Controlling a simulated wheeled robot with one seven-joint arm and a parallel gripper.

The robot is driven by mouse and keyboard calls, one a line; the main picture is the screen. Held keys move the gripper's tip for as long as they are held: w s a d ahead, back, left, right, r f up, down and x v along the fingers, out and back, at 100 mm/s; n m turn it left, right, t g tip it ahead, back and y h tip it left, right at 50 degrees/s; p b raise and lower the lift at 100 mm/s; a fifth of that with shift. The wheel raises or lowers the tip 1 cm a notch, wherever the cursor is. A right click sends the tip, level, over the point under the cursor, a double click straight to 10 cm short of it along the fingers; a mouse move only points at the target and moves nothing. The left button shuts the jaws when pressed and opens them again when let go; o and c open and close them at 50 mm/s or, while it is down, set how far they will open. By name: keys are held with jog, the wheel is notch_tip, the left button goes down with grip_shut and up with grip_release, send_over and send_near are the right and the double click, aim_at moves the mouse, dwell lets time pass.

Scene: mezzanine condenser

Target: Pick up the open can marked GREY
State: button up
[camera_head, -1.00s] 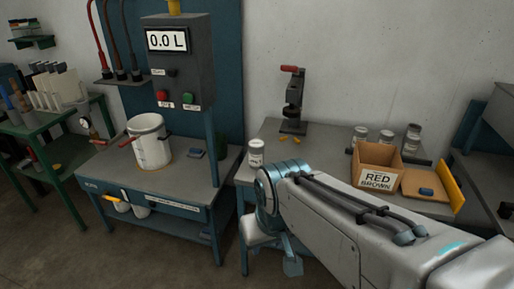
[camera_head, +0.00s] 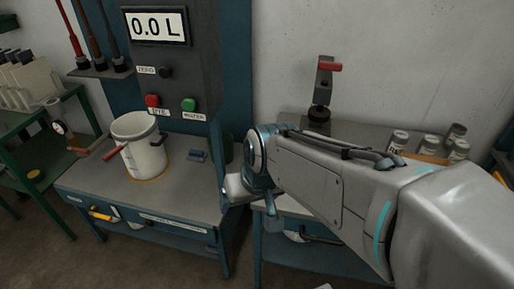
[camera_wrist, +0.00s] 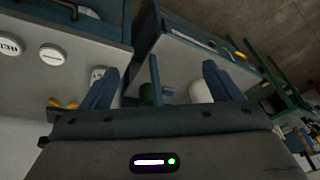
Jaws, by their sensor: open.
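My gripper (camera_wrist: 160,85) is open and empty in the wrist view, its two blue fingers well apart. A small pale can (camera_wrist: 98,72) with a dark mark shows beside the left finger, partly covered by it; I cannot read its marking. Two white round tops (camera_wrist: 52,54) with lettering stand further left, one cut by the edge. In the head view, several grey-and-white cans (camera_head: 398,142) stand at the right behind my arm, their labels too small to read. I cannot tell which can is marked GREY. My arm hides much of the right bench there.
A stand with a red lever (camera_head: 322,90) is at the back. A post (camera_wrist: 155,80) and green cylinder (camera_wrist: 147,94) show between the fingers.

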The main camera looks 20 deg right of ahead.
jog(key=w+a+f+m+t+h+b, duration=0.1)
jog(key=w+a+f+m+t+b, duration=0.15)
jog(key=w, duration=0.75)
jog(key=w+a+f+m+t+b, duration=0.1)
jog(key=w+f+m+t+b, duration=0.2)
jog(key=w, duration=0.8)
jog(key=d+f+m+g+h+b, duration=0.1)
jog(key=d+f+m+h, duration=0.1)
jog(key=d+f+h, duration=0.1)
jog(key=d+f+m+g+h+b, duration=0.1)
jog(key=d+f+m+h, duration=0.2)
jog(key=d+h, duration=0.3)
jog(key=d+f+m+g+h+b, duration=0.2)
jog(key=d+f+m+h, duration=0.1)
jog(key=d, duration=0.4)
jog(key=shift+s+d+f+h, duration=0.3)
jog(key=shift+d+f+h, duration=0.15)
jog(key=shift+h, duration=0.35)
jog(key=shift+f+b+x, duration=0.15)
jog(key=shift+b+x, duration=0.15)
jog(key=shift+x, duration=1)
jog(key=shift+f+b+x, duration=0.15)
jog(key=shift+b+x, duration=0.1)
jog(key=shift+x, duration=1.1)
jog(key=shift+a, duration=0.15)
jog(key=c, duration=1.2)
jog(key=shift+c, duration=0.4)
jog(key=shift+r, duration=0.15)
